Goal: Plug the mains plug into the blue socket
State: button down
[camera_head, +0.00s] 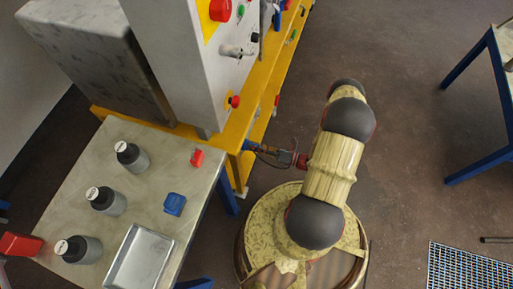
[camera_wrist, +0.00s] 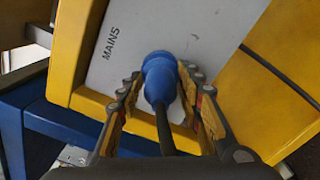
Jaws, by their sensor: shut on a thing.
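The blue mains plug (camera_wrist: 160,78) is between the fingers of my gripper (camera_wrist: 163,82) in the wrist view. Its dark cable (camera_wrist: 165,132) runs back toward the camera. The plug's front end is at the light grey panel (camera_wrist: 190,30) marked MAINS. The blue socket cannot be told apart from the plug here, and the plug covers that spot. I cannot tell whether the plug is seated. In the head view my gripper (camera_head: 266,151) reaches left to the yellow frame's side, with a small blue piece (camera_head: 249,145) at its tip.
A yellow-framed machine (camera_head: 233,132) with buttons stands left of my arm. A table (camera_head: 150,195) in front of it holds bottles, a metal tray (camera_head: 140,258), a blue block (camera_head: 174,204) and a red one (camera_head: 197,157). A black cable (camera_wrist: 280,75) crosses the yellow frame.

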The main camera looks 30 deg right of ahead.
jog(key=shift+w+a, duration=0.15)
jog(key=shift+w, duration=0.05)
jog(key=c, duration=1.1)
grip_release()
jog(key=shift+c, duration=0.2)
jog(key=v, duration=1.2)
